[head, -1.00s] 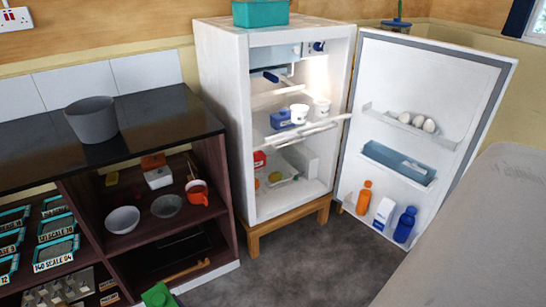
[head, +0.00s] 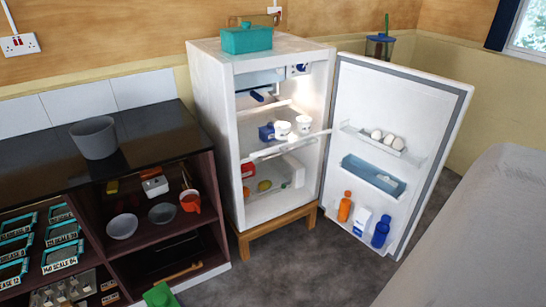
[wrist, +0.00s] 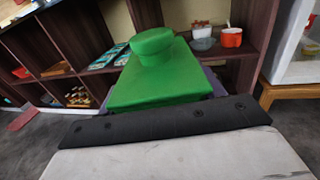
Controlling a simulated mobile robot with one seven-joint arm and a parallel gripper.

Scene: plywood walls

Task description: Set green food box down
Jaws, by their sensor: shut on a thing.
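The green food box (wrist: 155,80) has a flat body with a round raised part on top. It fills the middle of the wrist view, just beyond the black finger edge of my gripper (wrist: 175,120). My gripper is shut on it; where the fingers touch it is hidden. In the head view only a small part of the green food box (head: 160,296) shows at the bottom edge, low in front of the shelf unit. My gripper is out of the head view.
A dark counter (head: 40,170) with a grey pot (head: 94,138) tops an open shelf unit holding bowls (head: 122,226) and an orange mug (head: 190,201). The fridge (head: 215,130) stands open, its door (head: 395,130) swung right. A teal box (head: 247,39) sits on top. Grey floor (head: 290,265) is clear.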

